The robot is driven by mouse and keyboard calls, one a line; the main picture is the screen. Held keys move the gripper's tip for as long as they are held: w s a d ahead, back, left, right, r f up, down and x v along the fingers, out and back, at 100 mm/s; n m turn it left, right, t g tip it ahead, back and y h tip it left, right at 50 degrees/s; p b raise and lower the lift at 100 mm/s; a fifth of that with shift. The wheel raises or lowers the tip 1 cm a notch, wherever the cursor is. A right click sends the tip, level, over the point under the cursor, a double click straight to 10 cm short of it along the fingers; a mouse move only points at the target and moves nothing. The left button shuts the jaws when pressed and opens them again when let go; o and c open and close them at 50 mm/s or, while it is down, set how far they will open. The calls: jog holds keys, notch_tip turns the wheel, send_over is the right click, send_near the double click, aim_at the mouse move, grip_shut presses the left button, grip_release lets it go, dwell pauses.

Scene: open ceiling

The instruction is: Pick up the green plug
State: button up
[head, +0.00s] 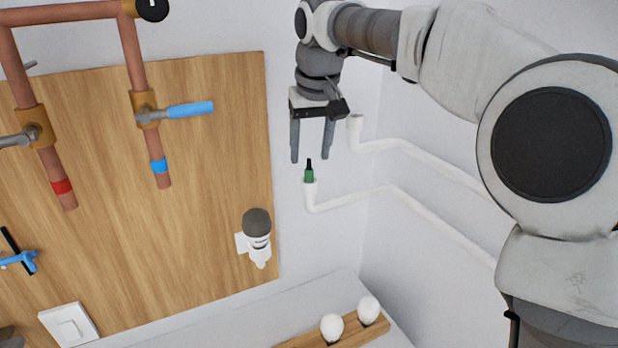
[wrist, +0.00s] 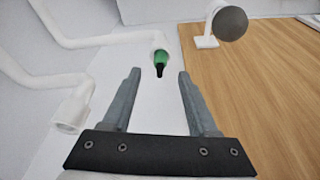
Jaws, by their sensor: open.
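The green plug (head: 309,174) has a black tip pointing up and sits in the upturned end of a white pipe (head: 312,199) by the wall. It also shows in the wrist view (wrist: 160,58), near the top middle. My gripper (head: 310,160) points down and is open, with nothing between its fingers. In the head view its fingertips appear just above the plug, one to each side of it. In the wrist view the plug lies beyond the fingertips (wrist: 158,75), in line with the gap between them.
A second white pipe end (head: 355,124) stands close to the right of my gripper, empty as far as I see. A wooden board (head: 215,100) with copper pipes and a grey-capped white fixture (head: 257,225) is to the left. Below is a wooden holder with two white bulbs (head: 368,309).

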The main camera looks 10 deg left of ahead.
aim_at(309, 165)
jog(key=x, duration=0.4)
jog(key=shift+s+d, duration=0.1)
jog(key=shift+s, duration=0.05)
grip_shut()
